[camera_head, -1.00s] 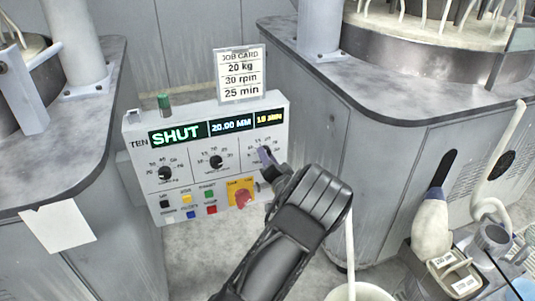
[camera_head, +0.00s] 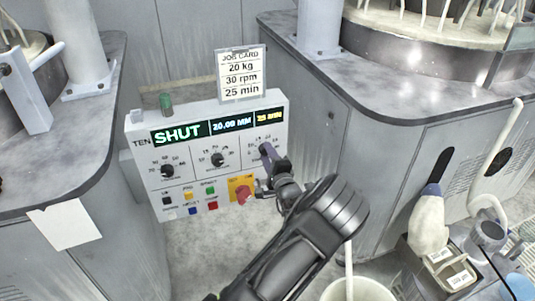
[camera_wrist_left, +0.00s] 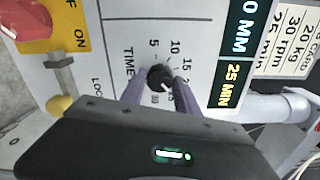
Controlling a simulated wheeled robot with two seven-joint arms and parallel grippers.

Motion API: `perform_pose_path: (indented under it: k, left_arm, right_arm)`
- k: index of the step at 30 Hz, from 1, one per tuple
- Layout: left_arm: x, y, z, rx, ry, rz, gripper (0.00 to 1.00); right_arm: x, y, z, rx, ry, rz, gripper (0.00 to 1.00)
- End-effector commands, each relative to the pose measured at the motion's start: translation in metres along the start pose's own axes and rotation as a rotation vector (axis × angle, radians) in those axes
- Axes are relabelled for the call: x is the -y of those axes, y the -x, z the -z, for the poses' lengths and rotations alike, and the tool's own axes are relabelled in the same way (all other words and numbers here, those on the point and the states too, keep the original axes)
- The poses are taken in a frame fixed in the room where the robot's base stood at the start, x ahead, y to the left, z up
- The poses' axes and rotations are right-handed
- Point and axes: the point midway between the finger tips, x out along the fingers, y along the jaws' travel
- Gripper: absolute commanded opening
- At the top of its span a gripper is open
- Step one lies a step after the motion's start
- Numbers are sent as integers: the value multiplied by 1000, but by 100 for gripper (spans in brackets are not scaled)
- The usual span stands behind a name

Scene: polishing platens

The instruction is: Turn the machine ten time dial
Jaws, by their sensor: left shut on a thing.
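The machine ten control panel (camera_head: 141,160) is marked TEN and stands upright between two grey machines. Its time dial (camera_wrist_left: 160,77) is a round black knob with a white pointer, in the wrist view. My left gripper (camera_head: 266,152) is at the panel's right side and hides most of this dial in the head view. In the wrist view its purple-grey fingers (camera_wrist_left: 158,92) are on both sides of the knob, shut on it. The time display (camera_head: 269,117) reads 25 MIN, and so it does in the wrist view (camera_wrist_left: 232,86). My right gripper is not in view.
The job card (camera_head: 241,74) above the panel reads 20 kg, 30 rpm, 25 min. Two more dials (camera_head: 168,171) (camera_head: 218,160) sit left of the time dial. A red switch on a yellow plate (camera_head: 242,187) and several coloured buttons lie just below. A white bucket (camera_head: 357,290) stands at the front.

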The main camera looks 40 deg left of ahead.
Motion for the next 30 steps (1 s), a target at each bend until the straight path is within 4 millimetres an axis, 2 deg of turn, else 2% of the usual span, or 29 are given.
perform_pose_path:
  k: [6,12,27,28,30]
  left_arm:
    - [-2,1,0,-2,-144,-4,0]
    - [-1,1,0,-1,-215,-3,0]
    - [-1,1,0,-1,-235,-3,0]
    - [-1,1,0,-1,-235,-3,40]
    - [-1,0,0,-1,-235,-3,46]
  right_arm:
    - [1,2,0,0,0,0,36]
    - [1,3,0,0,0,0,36]
    - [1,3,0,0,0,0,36]
    - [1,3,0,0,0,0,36]
    - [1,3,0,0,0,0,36]
